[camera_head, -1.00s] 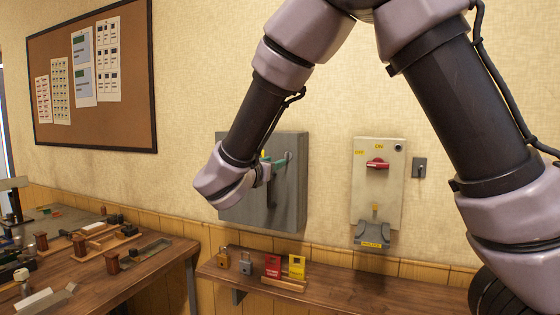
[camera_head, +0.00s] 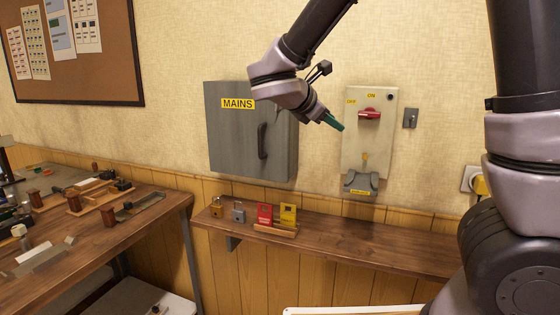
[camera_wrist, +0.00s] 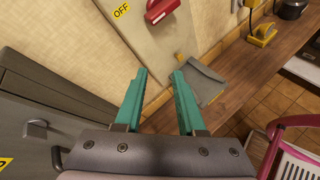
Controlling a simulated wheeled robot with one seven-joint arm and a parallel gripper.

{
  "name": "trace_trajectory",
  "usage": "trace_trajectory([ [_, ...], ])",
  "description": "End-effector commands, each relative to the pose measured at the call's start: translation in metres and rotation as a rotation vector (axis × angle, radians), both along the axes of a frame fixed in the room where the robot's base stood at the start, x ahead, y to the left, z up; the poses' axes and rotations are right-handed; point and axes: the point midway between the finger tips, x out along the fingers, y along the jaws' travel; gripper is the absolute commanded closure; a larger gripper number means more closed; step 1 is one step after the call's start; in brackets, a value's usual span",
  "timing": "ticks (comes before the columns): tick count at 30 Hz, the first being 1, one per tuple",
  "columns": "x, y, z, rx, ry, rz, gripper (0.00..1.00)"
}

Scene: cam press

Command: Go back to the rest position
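My gripper (camera_head: 333,121) hangs in front of the wall between the grey MAINS box and the isolator panel. In the wrist view its two green fingers (camera_wrist: 158,88) stand apart with nothing between them. The grey MAINS box (camera_head: 232,135) has its door closed and a dark handle. The pale isolator panel (camera_head: 380,97) has a red handle (camera_head: 369,113), which also shows in the wrist view (camera_wrist: 162,10) beside an OFF label. A grey hasp or cover (camera_head: 360,183) sits at the panel's lower end.
A wooden shelf (camera_head: 345,245) below holds a brass padlock (camera_head: 217,207), a grey padlock (camera_head: 238,213), a red tag (camera_head: 265,215) and a yellow tag (camera_head: 288,215). A cluttered workbench (camera_head: 150,222) stands at left. The wall right of the panel is mostly clear.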

Motion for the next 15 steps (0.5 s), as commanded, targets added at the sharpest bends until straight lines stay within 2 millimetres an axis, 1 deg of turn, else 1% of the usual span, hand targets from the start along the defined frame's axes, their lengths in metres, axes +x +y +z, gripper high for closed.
trace_trajectory([
  [1,-0.009,-0.033,-0.001,0.124,0.011,-0.112,0.61],
  [3,-0.026,-0.067,-0.006,0.301,0.019,-0.268,0.61],
  [5,-0.044,-0.089,-0.010,0.452,0.013,-0.399,0.61],
  [6,-0.055,-0.101,-0.011,0.553,0.003,-0.488,0.61],
  [9,-0.085,-0.123,-0.012,0.805,-0.040,-0.707,0.61],
  [10,-0.093,-0.126,-0.011,0.880,-0.058,-0.771,0.61],
  [12,-0.111,-0.132,-0.008,1.055,-0.108,-0.918,0.61],
  [15,-0.132,-0.135,0.002,1.305,-0.201,-1.117,0.61],
])
